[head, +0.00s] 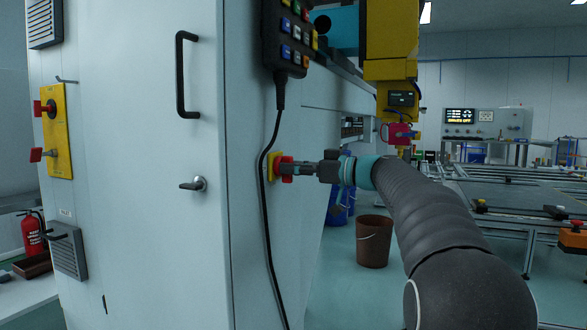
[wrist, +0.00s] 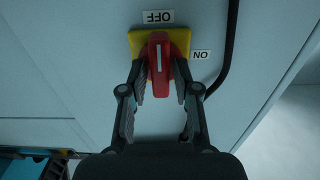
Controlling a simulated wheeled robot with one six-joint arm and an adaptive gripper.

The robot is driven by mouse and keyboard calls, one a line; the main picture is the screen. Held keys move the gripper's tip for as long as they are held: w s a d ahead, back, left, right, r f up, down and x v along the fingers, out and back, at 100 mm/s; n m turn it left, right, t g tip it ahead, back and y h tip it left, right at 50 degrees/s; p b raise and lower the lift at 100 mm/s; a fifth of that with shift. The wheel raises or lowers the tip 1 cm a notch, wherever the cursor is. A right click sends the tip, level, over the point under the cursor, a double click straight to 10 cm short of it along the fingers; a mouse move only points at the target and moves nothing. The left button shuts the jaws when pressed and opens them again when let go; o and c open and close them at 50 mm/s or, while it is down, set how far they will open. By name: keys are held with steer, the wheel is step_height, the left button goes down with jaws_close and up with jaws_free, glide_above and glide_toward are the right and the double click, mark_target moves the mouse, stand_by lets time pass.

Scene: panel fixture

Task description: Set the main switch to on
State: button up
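The main switch is a red knob (wrist: 160,52) on a yellow square plate (wrist: 180,42), on the side of a pale cabinet. In the wrist view its white line runs up and down, pointing toward the OFF label (wrist: 157,17); the ON label (wrist: 200,55) is to the right. The labels look upside down there. The knob shows in the head view (head: 285,168) too. My gripper (wrist: 160,66) is open, its fingertips on either side of the knob's near part, with small gaps seeming to remain. In the head view my gripper (head: 296,168) reaches the knob from the right.
A black cable (head: 265,200) hangs from a pendant (head: 290,35) just left of the knob. The cabinet front has a black handle (head: 187,75), a latch (head: 195,184) and a yellow panel (head: 57,130) with red controls. A brown bucket (head: 374,242) stands on the floor behind.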

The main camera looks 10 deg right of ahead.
jaws_close()
steer(key=shift+m, duration=0.5)
steer(key=shift+r+m+p, duration=0.1)
steer(key=shift+m+p, duration=2.55)
steer(key=shift+m, duration=5.75)
steer(key=shift+o, duration=2.4)
jaws_free()
